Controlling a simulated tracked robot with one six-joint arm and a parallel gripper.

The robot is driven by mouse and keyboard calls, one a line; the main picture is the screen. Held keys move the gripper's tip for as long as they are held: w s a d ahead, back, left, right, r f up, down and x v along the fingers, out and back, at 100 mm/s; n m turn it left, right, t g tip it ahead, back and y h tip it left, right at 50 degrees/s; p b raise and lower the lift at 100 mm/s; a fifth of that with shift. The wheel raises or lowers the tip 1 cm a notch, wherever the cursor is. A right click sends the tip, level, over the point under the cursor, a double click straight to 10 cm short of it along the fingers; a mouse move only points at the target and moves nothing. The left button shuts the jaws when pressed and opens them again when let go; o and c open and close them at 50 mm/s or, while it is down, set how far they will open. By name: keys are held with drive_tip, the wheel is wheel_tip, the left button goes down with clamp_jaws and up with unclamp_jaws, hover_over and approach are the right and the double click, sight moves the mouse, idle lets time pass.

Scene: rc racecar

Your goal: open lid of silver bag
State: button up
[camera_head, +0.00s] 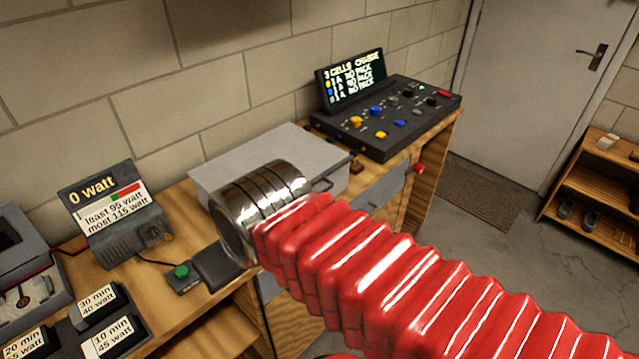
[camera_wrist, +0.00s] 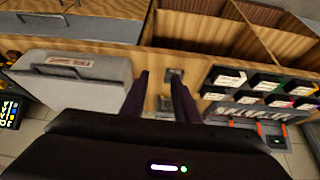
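The silver bag (camera_head: 265,160) is a flat grey case on the wooden workbench, against the wall. Its lid looks shut. My arm's chrome wrist covers part of its front left in the head view. In the wrist view the bag (camera_wrist: 105,80) lies left of my fingers, with a dark handle (camera_wrist: 52,70) and a small label on it. My gripper (camera_wrist: 160,80) is open, its two dark fingers apart with nothing held between them. It is beside the bag; whether a finger touches it cannot be told. The head view hides the fingers.
A charger with a lit screen (camera_head: 385,115) stands right of the bag. A watt display (camera_head: 115,215), a green-button switch (camera_head: 183,275) and labelled battery packs (camera_head: 100,310) lie to the left. Drawers (camera_head: 385,190) sit below the bench top. A door (camera_head: 535,80) is at the back.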

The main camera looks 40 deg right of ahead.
drive_tip(key=w+d+r+m+g, duration=0.1)
drive_tip(key=w+d+r+m, duration=0.1)
drive_tip(key=d+m, duration=0.4)
drive_tip(key=w+d+r+m+g, duration=0.1)
drive_tip(key=d+m, duration=0.4)
drive_tip(key=d, duration=0.8)
drive_tip(key=w+d+r+m+g, duration=0.1)
drive_tip(key=w+d+r+m, duration=0.3)
drive_tip(key=d, duration=0.5)
drive_tip(key=m, duration=0.2)
drive_tip(key=shift+d+m, duration=0.3)
drive_tip(key=shift+w, duration=0.15)
drive_tip(key=x, duration=1.3)
drive_tip(key=shift+f, duration=0.45)
drive_tip(key=shift+c, duration=0.5)
